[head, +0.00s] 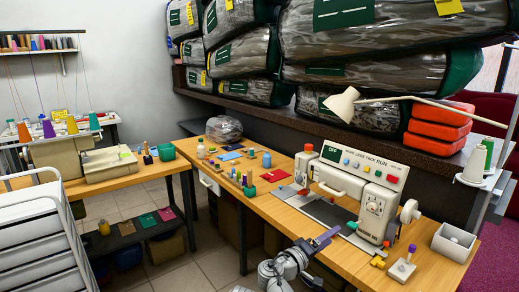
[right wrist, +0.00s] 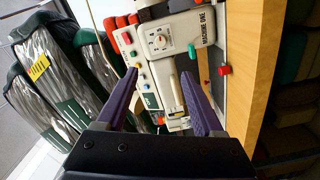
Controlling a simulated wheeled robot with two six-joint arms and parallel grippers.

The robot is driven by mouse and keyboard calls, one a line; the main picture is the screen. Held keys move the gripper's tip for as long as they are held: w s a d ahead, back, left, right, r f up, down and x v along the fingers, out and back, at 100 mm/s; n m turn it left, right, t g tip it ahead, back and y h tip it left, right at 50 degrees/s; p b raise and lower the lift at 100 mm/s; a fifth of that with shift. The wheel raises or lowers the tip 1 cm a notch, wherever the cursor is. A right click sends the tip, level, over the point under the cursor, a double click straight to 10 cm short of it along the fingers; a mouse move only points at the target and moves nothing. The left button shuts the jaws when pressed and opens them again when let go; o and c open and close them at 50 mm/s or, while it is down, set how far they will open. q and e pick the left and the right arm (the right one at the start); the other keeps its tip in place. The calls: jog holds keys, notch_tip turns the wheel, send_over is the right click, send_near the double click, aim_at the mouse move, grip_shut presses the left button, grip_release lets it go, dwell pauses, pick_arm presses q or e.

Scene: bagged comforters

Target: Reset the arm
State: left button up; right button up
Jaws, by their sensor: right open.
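My right gripper (head: 325,240) is at the lower middle of the head view, by the near edge of the wooden bench (head: 345,258), in front of the white sewing machine (head: 372,185). Its purple fingers stand wide apart in the right wrist view (right wrist: 158,76), open, with nothing between them. The sewing machine also shows in the right wrist view (right wrist: 152,50), beyond the fingers and seen turned on its side. Whether the gripper touches the bench edge cannot be told. My left gripper is in neither view.
Bagged comforters (head: 380,30) are stacked on a dark shelf (head: 280,112) behind the bench. Orange cases (head: 437,128) and a lamp (head: 342,104) stand near the machine. Small spools, a red patch (head: 275,175) and a grey bin (head: 453,241) occupy the bench.

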jog(key=s+d+f+m+g+y, duration=0.1)
jog(key=s+f+m+g+y, duration=0.1)
jog(key=s+f+g+y, duration=0.6)
jog(key=s+d+f+m+g+y, duration=0.15)
jog(key=s+f, duration=0.25)
jog(key=f, duration=0.8)
jog(key=s+a+f+n+g+y, duration=0.1)
jog(key=s+a+n+y, duration=0.1)
jog(key=s+a, duration=0.45)
jog(key=s+a+f+n+g+y, duration=0.1)
jog(key=s+a+n+y, duration=0.15)
jog(key=a, duration=0.75)
pick_arm(q)
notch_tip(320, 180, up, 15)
jog(key=p, duration=1.5)
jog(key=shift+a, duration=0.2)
pick_arm(e)
notch_tip(320, 180, up, 15)
jog(key=h, duration=0.1)
jog(key=shift+s+a+m, duration=0.25)
jog(key=shift+m, duration=0.05)
